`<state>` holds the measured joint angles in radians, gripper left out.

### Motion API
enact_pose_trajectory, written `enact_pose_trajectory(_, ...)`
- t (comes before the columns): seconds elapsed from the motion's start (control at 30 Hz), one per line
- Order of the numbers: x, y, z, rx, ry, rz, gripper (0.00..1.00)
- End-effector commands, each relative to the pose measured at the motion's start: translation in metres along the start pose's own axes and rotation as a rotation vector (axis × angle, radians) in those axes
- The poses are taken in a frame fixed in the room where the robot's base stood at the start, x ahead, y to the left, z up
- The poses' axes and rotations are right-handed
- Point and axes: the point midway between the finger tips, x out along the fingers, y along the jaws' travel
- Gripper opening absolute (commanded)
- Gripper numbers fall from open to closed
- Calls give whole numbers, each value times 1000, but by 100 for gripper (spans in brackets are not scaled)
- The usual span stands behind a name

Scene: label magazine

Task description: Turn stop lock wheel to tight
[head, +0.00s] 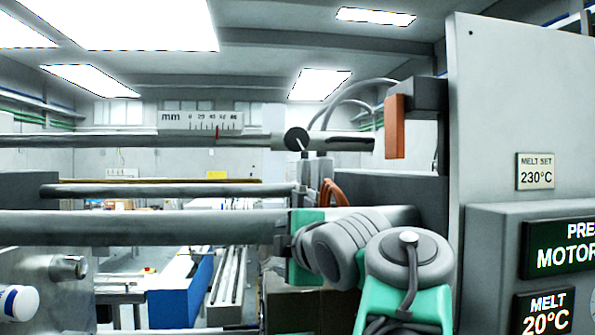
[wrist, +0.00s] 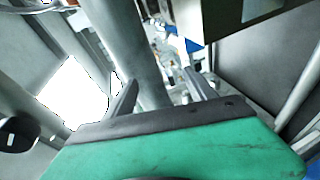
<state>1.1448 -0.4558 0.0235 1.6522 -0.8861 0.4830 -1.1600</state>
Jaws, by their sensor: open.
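A small dark round wheel (head: 297,139) with a white pointer line sits on the upper horizontal rod, right of the mm scale (head: 202,121); I take it for the stop lock wheel. Its tight mark is not legible. My gripper shows in the wrist view (wrist: 162,82) with two dark fingers spread apart and nothing held between them. A thick grey rod passes behind the fingers. In the head view my green and grey hand is at the lower rod, below the wheel, and its fingertips are hard to make out. A black round part (wrist: 15,135) is at the wrist view's left edge.
Several horizontal rods cross the left half. An orange block (head: 394,126) hangs at the right end of the upper rod. A large grey cabinet (head: 490,110) with display panels stands at the right. Grey cables arch above the upper rod.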

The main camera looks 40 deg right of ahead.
Motion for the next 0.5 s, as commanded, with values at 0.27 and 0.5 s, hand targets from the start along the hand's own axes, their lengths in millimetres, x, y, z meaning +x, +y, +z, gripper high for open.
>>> enact_pose_trajectory(0.27,-129,157,4,-898,-239,184,65)
enact_pose_trajectory(0.5,-144,168,-9,-1126,-281,155,65)
